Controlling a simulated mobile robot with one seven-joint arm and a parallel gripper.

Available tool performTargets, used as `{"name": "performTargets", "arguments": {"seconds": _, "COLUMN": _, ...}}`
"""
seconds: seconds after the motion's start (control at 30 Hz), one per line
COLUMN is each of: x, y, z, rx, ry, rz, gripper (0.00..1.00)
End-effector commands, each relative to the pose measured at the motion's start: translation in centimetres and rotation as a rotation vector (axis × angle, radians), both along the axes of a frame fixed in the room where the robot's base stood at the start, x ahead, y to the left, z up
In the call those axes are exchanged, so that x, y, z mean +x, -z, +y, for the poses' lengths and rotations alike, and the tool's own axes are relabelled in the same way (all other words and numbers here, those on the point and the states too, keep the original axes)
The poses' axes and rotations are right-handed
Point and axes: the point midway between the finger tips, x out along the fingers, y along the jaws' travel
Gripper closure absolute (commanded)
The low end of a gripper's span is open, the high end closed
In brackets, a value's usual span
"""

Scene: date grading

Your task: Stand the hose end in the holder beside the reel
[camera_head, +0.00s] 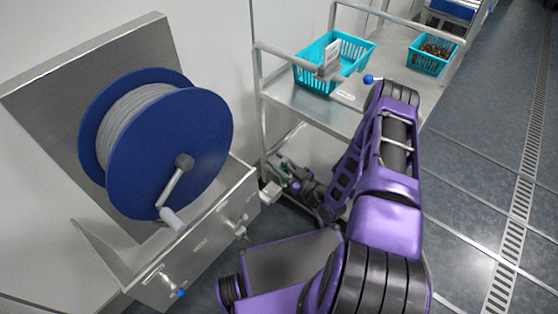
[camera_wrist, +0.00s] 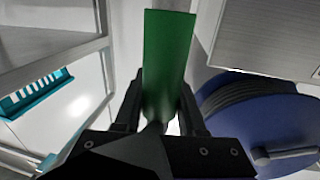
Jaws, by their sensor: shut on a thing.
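My gripper (camera_wrist: 160,112) is shut on the green hose end (camera_wrist: 165,62), which stands out between the two dark fingers in the wrist view. In the head view my gripper (camera_head: 287,181) is low between the reel's trough and the cart, with only a small bit of green showing. The blue reel (camera_head: 185,140), wound with pale hose, is to its left; the reel (camera_wrist: 255,120) is at the right in the wrist view. A small pale block (camera_head: 270,192) sits at the trough's right end, close to my gripper; I cannot tell whether it is the holder.
A metal cart (camera_head: 300,98) carries a teal basket (camera_head: 318,75) and a second basket (camera_head: 428,66) with brown contents. The trough (camera_head: 200,245) under the reel has taps on its front. Open floor (camera_head: 480,140) lies at the right, with a drain grate.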

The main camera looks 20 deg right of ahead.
Motion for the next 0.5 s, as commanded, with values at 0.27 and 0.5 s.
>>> {"name": "performTargets", "arguments": {"seconds": 0.27, "x": 2.4, "y": 1.7, "z": 1.9, "rx": 0.002, "ry": -0.003, "rz": -0.001, "gripper": 1.00}}
{"name": "performTargets", "arguments": {"seconds": 0.5, "x": 4.7, "y": 3.6, "z": 3.5, "rx": 0.001, "ry": 0.000, "rz": -0.002, "gripper": 1.00}}
